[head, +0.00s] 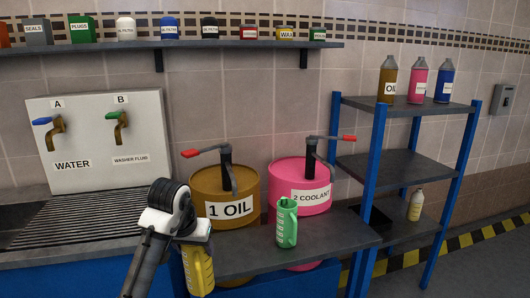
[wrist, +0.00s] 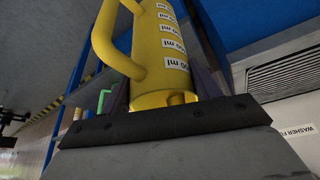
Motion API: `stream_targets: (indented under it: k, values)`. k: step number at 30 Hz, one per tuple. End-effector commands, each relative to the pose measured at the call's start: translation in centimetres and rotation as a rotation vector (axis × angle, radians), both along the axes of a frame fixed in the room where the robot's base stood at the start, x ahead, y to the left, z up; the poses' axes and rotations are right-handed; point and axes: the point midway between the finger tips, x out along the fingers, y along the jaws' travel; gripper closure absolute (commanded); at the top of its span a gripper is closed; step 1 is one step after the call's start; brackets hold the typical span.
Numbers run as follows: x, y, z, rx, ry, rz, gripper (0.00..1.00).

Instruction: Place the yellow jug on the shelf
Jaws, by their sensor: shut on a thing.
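The yellow jug (head: 201,272) hangs in my gripper (head: 190,236) at the lower left of the head view, in front of the grey counter. My gripper is shut on the jug near one end, and the fingers are partly hidden. In the wrist view the jug (wrist: 150,68) runs up between the fingers, with its handle on the left and volume labels along its side. The blue-framed shelf unit (head: 408,165) stands at the right with three grey boards. Its middle board looks empty.
Oil, pink and blue bottles (head: 418,80) stand on the unit's top board. A cream bottle (head: 416,205) and a black tray are on the lowest. A wall shelf (head: 180,44) holds several containers.

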Motion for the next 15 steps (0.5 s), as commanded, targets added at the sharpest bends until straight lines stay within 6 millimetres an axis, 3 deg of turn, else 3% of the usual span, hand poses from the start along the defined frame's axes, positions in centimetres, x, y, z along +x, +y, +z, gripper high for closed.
stream_targets:
  k: [3, 15]
  values:
    - [-1.1, -1.8, -4.2, -0.007, 0.003, 0.005, 0.76]
    - [-4.2, -6.9, -16.9, -0.008, 0.004, 0.033, 0.76]
